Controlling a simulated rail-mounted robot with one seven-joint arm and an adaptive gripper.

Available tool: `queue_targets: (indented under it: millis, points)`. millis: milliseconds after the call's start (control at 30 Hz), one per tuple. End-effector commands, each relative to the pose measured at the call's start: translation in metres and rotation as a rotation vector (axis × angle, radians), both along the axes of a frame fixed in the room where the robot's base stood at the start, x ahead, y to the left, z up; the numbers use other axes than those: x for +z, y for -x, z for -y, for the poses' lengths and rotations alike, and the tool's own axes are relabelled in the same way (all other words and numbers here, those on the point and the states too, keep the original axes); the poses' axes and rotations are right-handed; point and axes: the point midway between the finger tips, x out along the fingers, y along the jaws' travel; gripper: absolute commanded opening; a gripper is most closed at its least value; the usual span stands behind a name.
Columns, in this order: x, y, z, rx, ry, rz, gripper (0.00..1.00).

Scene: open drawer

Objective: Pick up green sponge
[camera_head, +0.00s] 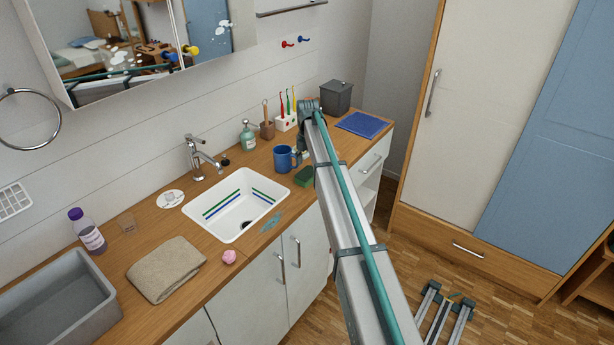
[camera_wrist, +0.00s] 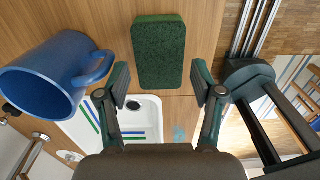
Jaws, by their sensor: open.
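The green sponge (camera_head: 303,176) lies on the wooden counter, right of the sink and in front of the blue mug (camera_head: 285,158). In the wrist view the sponge (camera_wrist: 158,50) is a dark green rounded block at upper centre. My gripper (camera_wrist: 161,82) is open and empty. Its two fingers stand to the left and right of the sponge's near end in that view; I cannot tell the height gap. In the head view my arm hides most of the gripper.
The blue mug also shows in the wrist view (camera_wrist: 48,78), close left of the sponge and the left finger. The white sink (camera_head: 238,204) lies to the left. A toothbrush holder (camera_head: 286,122), soap bottle (camera_head: 248,136) and blue cloth (camera_head: 364,125) are farther back.

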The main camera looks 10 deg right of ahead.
Motion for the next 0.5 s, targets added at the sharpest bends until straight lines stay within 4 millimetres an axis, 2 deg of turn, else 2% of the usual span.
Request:
queue_targets:
  millis: [300,500]
  points:
    - [-0.037,0.003,-0.003,-0.001,0.001,-0.002,0.67]
    - [-0.047,0.003,-0.003,-0.001,0.0,0.001,0.67]
